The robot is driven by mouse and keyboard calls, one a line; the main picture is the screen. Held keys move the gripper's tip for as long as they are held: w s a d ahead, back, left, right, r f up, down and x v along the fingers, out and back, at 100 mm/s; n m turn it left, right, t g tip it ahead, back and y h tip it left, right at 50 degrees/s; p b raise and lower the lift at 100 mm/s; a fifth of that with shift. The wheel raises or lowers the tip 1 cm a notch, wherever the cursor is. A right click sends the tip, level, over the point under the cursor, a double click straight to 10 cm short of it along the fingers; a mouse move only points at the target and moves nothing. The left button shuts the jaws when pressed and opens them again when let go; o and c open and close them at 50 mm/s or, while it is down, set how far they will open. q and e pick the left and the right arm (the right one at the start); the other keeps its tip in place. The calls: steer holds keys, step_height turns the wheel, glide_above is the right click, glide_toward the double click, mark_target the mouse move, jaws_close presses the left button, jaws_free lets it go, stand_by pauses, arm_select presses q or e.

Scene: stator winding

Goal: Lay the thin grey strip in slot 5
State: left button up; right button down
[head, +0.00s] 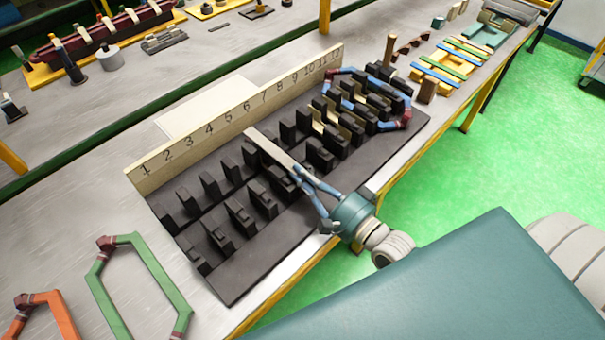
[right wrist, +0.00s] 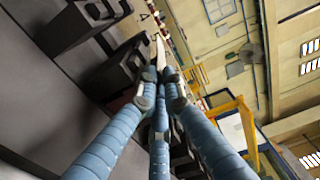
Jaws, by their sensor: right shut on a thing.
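A thin grey strip (head: 267,146) is held by my right gripper (head: 303,179), whose blue fingers are shut on its near end. The strip runs back and left over the black slotted block (head: 235,290), its far end near labels 5 and 6 on the wooden number board (head: 183,150). I cannot tell whether it is above the posts or down between them. In the right wrist view the fingers (right wrist: 158,75) close together on the strip (right wrist: 161,48), with dark posts beside them. My left gripper is not in view.
A blue coil (head: 345,103) sits among the posts at the right, near pale slot pieces (head: 322,118). A green coil (head: 103,285) and an orange coil (head: 60,315) lie at the front left. Coloured strips (head: 440,70) lie at the right end.

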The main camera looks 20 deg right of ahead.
steer(key=shift+f, duration=0.25)
steer(key=c, duration=1.8)
jaws_free()
steer(key=shift+f, duration=0.1)
steer(key=shift+r+p, duration=0.75)
steer(key=shift+r, duration=0.15)
